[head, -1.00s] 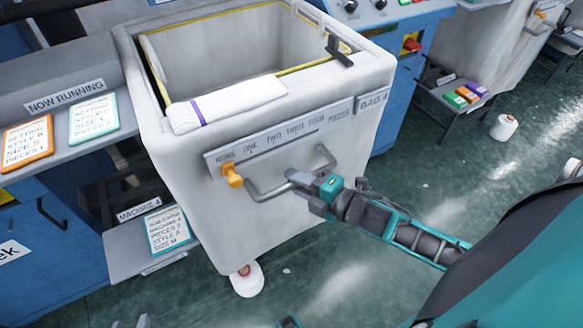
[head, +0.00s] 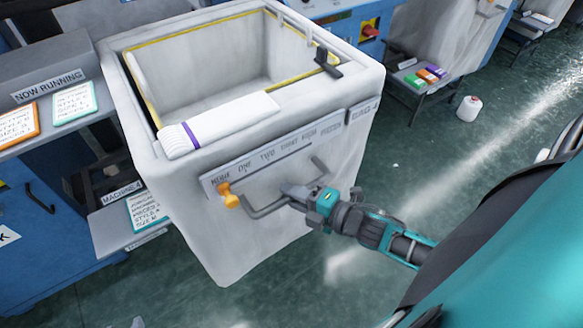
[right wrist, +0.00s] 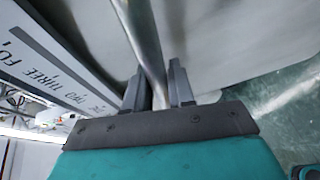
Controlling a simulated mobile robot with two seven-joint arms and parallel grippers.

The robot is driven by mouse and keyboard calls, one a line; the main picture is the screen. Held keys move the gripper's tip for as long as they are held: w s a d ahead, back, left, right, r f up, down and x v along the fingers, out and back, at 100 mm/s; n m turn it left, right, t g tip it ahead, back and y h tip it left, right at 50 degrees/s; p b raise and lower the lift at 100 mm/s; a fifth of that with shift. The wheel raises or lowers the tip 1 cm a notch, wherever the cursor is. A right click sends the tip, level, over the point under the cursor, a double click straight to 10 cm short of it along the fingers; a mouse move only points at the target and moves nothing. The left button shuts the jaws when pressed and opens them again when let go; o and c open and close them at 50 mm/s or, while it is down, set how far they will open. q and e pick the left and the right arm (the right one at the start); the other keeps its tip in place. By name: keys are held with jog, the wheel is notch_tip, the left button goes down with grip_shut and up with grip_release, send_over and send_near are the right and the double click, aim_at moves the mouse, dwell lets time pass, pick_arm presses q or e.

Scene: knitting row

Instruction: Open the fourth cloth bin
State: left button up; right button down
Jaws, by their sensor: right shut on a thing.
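The fourth cloth bin (head: 190,215), labelled BAG 4, is a tall pale bin with an open top and a yellow-edged inner rim. Its grey bar handle (head: 262,208) is on the front, under a strip of printed words with an orange pointer (head: 229,195). My right gripper (head: 293,194) is shut on this handle. In the right wrist view the metal bar (right wrist: 146,45) runs between the two fingers (right wrist: 159,88). My left gripper is not in view.
A white rolled cloth (head: 222,122) with a purple band lies on the bin's front rim. Blue machines stand behind and left. Green floor is clear in front and right.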

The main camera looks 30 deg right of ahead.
dwell(0.3)
jog(key=c, duration=1.1)
grip_release()
jog(key=shift+o, duration=0.2)
jog(key=shift+s, duration=0.1)
jog(key=v, duration=1.2)
jog(key=shift+s+d, duration=0.2)
jog(key=shift+s, duration=0.15)
jog(key=shift+r, duration=0.15)
